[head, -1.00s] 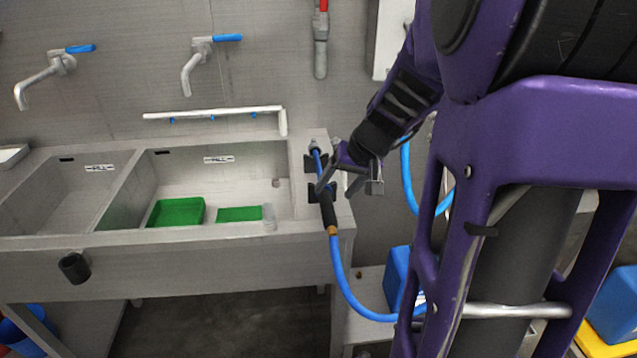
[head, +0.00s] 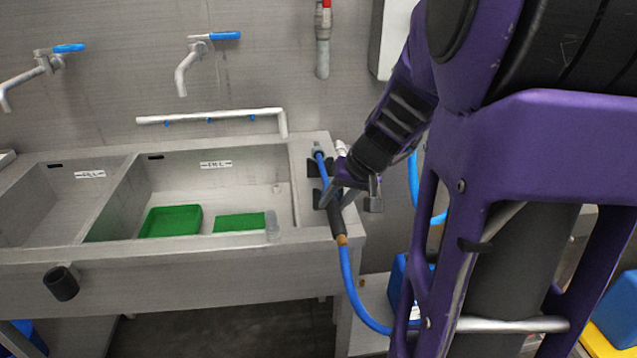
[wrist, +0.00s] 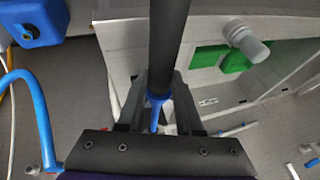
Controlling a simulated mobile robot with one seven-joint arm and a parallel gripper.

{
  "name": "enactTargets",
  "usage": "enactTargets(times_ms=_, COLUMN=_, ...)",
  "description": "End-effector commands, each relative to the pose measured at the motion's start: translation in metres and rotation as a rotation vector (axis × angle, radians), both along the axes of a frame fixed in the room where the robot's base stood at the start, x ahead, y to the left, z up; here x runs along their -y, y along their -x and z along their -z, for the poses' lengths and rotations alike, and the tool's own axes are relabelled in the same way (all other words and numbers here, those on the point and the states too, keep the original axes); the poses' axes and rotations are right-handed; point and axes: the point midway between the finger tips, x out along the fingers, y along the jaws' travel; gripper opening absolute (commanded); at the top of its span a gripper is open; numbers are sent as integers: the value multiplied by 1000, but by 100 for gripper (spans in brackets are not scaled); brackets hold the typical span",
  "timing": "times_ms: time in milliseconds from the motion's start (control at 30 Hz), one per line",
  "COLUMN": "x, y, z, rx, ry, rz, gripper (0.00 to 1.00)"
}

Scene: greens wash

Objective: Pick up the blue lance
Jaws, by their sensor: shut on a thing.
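The blue lance (head: 322,166) has a blue tube, a black grip (head: 337,220) and a brass-coloured fitting at its lower end. It lies along the right-hand ledge of the sink, at the black holders (head: 318,198). I cannot tell whether it touches them or is just clear. My gripper (head: 336,192) is shut on the lance near where the black grip meets the blue tube. In the wrist view, the black grip (wrist: 168,40) runs down between the fingers of my gripper (wrist: 158,84), with blue tube (wrist: 155,108) beyond. The fingers partly hide the lance.
A blue hose (head: 352,290) hangs from the lance in front of the sink. The sink (head: 170,252) holds green trays (head: 170,221) and a clear cylinder (head: 272,224). A black cup-like holder (head: 61,284) is on its front. Blue-handled taps (head: 195,65) are on the wall.

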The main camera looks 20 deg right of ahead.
Motion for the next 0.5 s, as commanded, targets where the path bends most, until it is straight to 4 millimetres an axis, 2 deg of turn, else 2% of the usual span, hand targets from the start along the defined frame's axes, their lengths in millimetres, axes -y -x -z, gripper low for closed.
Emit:
enactTargets(times_ms=267, x=0, y=0, z=-2, rx=1, ry=0, rz=0, gripper=12)
enactTargets(times_ms=500, x=0, y=-1, z=-27, rx=2, ry=1, rz=-1, gripper=12)
